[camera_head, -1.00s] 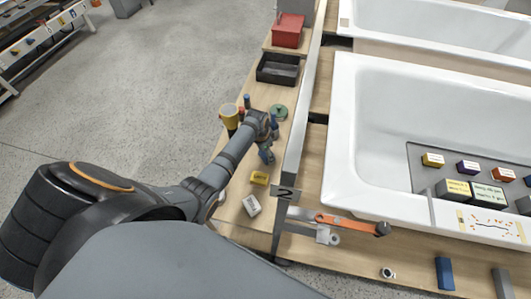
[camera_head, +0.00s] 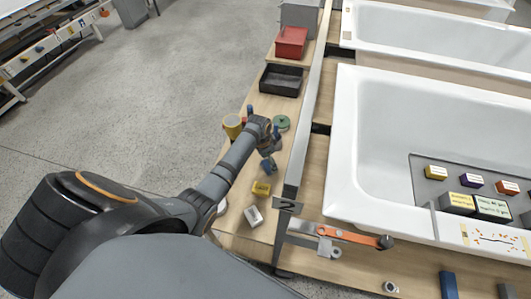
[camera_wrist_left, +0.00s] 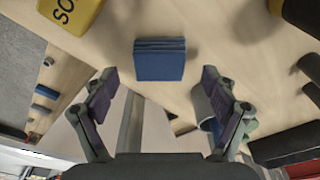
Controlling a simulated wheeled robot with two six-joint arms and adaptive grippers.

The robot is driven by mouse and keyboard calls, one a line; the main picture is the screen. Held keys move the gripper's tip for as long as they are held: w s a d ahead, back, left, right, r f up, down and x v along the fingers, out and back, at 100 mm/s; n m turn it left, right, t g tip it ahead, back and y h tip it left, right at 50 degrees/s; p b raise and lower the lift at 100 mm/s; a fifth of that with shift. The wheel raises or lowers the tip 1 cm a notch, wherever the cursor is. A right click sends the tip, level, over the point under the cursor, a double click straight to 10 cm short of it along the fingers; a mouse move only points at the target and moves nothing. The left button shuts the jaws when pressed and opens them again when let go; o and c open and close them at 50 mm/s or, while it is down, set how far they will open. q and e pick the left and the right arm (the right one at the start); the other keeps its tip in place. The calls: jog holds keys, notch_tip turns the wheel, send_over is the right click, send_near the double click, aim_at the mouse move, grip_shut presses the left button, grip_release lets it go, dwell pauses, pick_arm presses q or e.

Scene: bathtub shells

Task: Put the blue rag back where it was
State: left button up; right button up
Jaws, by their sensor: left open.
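The blue rag (camera_wrist_left: 160,59) is a folded, layered block on the light wooden surface in the left wrist view. It lies ahead of my left gripper (camera_wrist_left: 159,77), whose two fingers are spread apart to either side with nothing held between them. In the head view my left gripper (camera_head: 268,147) is low over the wooden strip left of the bathtub shell, and a small blue piece (camera_head: 268,165) shows just below it, probably the rag. The arm partly hides this spot. My right gripper is not in view.
A yellow block (camera_head: 261,188) and a white block (camera_head: 253,216) lie close by. A metal rail (camera_head: 306,120) and the white tub (camera_head: 343,150) border the right.

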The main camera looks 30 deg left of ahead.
pick_arm(q)
notch_tip(320, 180, up, 9)
jog(key=s, duration=0.1)
jog(key=shift+s+a, duration=0.15)
jog(key=shift+a, duration=0.2)
